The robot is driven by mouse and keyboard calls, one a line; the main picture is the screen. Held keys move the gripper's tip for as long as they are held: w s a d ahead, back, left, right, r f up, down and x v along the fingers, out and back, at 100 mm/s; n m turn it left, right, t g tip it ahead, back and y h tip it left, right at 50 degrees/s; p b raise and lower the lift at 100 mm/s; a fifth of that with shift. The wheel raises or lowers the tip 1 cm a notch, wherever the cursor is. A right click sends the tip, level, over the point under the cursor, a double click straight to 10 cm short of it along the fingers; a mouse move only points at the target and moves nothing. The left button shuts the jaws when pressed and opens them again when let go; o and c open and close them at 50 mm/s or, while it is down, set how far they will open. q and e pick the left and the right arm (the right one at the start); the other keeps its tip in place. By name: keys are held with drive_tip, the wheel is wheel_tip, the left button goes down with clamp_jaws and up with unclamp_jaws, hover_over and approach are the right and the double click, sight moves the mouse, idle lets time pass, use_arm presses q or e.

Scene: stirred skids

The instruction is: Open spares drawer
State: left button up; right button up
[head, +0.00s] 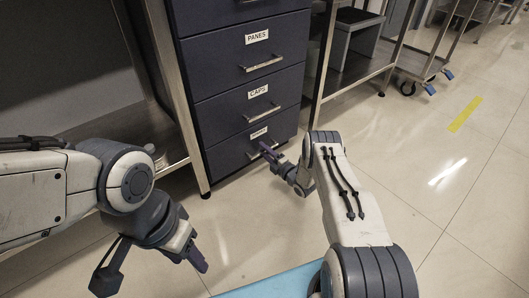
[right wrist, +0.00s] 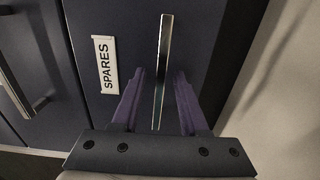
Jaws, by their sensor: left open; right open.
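The spares drawer (right wrist: 205,45) is the lowest dark drawer of the cabinet, and it looks shut. Its white SPARES label (right wrist: 106,64) shows in the right wrist view, and partly in the head view (head: 259,133). Its bar handle (right wrist: 162,65) stands between the two purple fingers of my right gripper (right wrist: 160,85), which is open, with a gap on both sides of the bar. In the head view my right gripper (head: 268,160) is at the bottom drawer front and hides much of the handle. My left gripper (head: 155,277) is open and empty above the floor, left of the cabinet.
The caps drawer (head: 225,110) and panes drawer (head: 215,70) above are shut, with bar handles sticking out. Floor (head: 450,190) in front is mostly clear, with a blue mat (head: 275,285) below.

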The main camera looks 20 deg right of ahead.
clamp_jaws()
idle(1.3)
